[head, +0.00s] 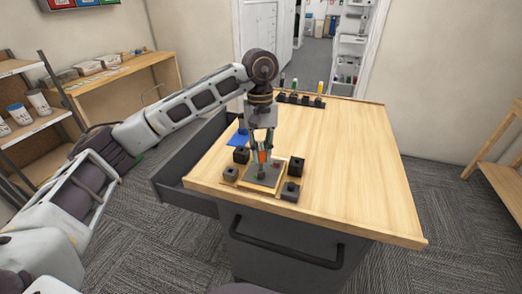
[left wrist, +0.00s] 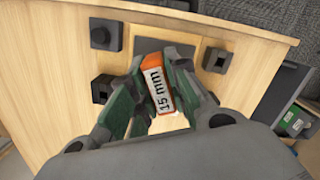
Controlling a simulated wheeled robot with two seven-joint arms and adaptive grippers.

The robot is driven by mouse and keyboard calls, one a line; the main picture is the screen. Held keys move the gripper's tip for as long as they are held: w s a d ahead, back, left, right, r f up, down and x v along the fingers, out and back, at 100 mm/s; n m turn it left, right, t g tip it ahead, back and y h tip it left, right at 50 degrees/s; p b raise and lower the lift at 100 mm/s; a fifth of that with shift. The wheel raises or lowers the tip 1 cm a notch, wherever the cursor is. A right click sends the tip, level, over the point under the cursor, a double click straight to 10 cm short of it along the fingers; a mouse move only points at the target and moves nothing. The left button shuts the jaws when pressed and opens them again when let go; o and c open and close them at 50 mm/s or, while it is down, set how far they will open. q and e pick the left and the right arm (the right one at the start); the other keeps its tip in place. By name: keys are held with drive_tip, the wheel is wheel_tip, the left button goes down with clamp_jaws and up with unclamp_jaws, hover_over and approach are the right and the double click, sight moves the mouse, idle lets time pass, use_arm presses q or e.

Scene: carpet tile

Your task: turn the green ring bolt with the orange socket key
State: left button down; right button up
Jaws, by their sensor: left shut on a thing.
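My left gripper (head: 262,158) points down over a small grey plate (head: 270,180) in a light wooden frame near the front of the bench. It is shut on the orange socket key (head: 262,156). In the left wrist view the orange socket key (left wrist: 155,85) sits between the green-padded fingers, and its white label reads "15 mm". The key's lower end is hidden, so I cannot tell whether it touches anything. The green ring bolt cannot be made out in either view. My right gripper is not in view.
Dark blocks (head: 296,166) with holes stand around the plate. A blue piece (head: 238,137) lies at the bench's left edge. A rack (head: 300,99) with several coloured handles stands at the back. A drawer (head: 190,160) is open at left. The bench's right side is clear.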

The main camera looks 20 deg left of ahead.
use_arm(q)
drive_tip(key=shift+n, duration=0.6)
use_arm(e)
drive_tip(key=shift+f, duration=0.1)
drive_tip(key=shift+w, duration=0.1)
use_arm(q)
drive_tip(key=shift+r, duration=0.6)
drive_tip(key=shift+r+p, duration=1.05)
drive_tip(key=shift+r, duration=0.7)
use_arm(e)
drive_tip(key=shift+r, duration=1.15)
use_arm(q)
drive_tip(key=shift+f, duration=0.1)
